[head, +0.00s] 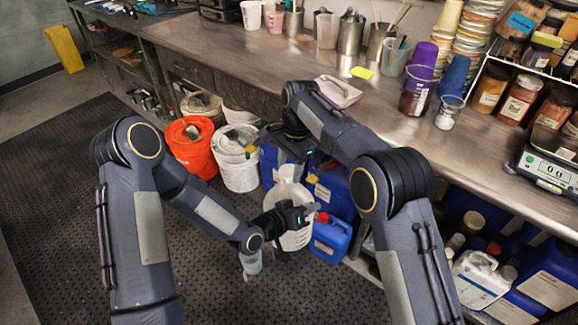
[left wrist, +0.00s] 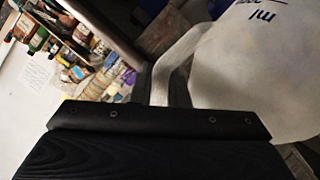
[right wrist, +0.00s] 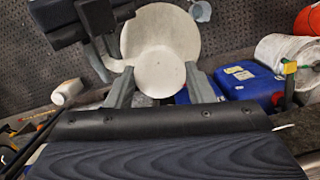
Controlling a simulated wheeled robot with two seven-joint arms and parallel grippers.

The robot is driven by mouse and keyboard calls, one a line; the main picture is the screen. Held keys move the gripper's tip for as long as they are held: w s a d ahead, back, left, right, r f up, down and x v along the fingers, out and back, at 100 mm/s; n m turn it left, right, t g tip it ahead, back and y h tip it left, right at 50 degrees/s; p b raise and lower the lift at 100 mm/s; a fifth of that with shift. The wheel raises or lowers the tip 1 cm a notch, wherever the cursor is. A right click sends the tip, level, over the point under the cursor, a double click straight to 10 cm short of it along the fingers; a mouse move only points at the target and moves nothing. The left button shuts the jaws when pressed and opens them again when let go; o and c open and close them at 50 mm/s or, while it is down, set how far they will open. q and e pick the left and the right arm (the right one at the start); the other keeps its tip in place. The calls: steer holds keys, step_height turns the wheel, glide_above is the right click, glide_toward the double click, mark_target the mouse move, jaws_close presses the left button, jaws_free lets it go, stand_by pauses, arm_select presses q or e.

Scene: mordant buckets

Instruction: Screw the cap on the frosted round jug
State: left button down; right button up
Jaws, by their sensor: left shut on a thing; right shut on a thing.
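The frosted round jug (head: 288,194) is whitish and stands low in front of the counter, with dark print on its side; the left wrist view shows that print close up on the jug (left wrist: 262,75). My right gripper (head: 292,162) is above the jug's top, pointing down. In the right wrist view its fingers are shut on a pale round cap (right wrist: 160,74), with the jug (right wrist: 158,28) right behind it. I cannot tell whether the cap touches the neck.
A blue canister with a red cap (head: 330,238) stands close to the jug's right. An orange bucket (head: 193,150) and a white bucket (head: 238,172) stand left. The steel counter (head: 300,70) rises behind. A clear container (head: 250,263) is below my left forearm. The floor mat ahead is free.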

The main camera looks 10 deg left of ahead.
steer(key=shift+r+m, duration=0.1)
steer(key=shift+m, duration=0.9)
steer(key=o, duration=1)
steer(key=shift+r, duration=2.2)
